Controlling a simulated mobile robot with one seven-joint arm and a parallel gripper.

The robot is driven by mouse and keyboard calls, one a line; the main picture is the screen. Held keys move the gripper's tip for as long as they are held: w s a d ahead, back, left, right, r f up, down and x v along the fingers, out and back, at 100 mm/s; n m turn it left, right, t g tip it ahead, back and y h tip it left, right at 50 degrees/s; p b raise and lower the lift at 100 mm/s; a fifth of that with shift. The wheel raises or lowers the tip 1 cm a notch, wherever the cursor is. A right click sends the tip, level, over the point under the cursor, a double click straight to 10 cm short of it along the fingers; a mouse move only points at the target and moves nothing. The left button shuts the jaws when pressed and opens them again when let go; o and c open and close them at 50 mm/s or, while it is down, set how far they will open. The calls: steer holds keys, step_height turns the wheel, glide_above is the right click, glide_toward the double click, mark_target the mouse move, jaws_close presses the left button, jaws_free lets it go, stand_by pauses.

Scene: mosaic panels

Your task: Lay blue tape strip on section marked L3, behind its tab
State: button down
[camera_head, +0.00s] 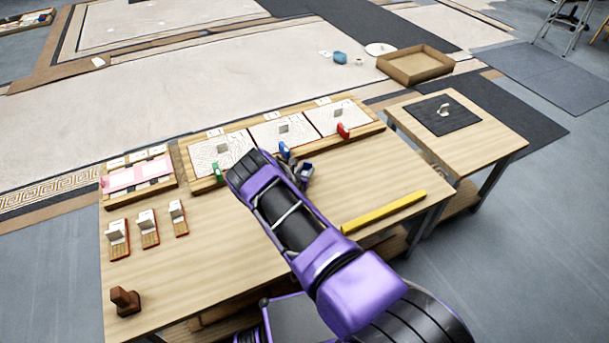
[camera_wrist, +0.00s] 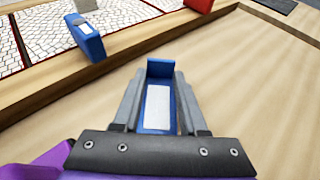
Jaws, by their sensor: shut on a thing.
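My gripper (camera_wrist: 158,82) is shut on a blue piece with a white face and a raised far end, which looks like the blue tape strip (camera_wrist: 147,125). In the head view my gripper (camera_head: 302,172) is above the table, just in front of the mosaic board. The board (camera_head: 372,124) has three pale sections side by side. A green tab (camera_head: 218,173) stands at the left section, a blue tab (camera_head: 284,151) at the middle one and a red tab (camera_head: 343,131) at the right one. The blue tab (camera_wrist: 86,38) also shows in the wrist view. No L3 marking is readable.
A yellow bar (camera_head: 384,212) lies at the table's right edge. Three red-based card holders (camera_head: 149,229) and a brown block (camera_head: 124,301) stand at left. A smaller panel with a pink strip (camera_head: 120,180) lies behind them. A side table (camera_head: 496,143) stands at right.

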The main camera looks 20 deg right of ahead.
steer(key=shift+f, duration=0.8)
steer(key=shift+f, duration=0.15)
steer(key=shift+c, duration=2.2)
jaws_free()
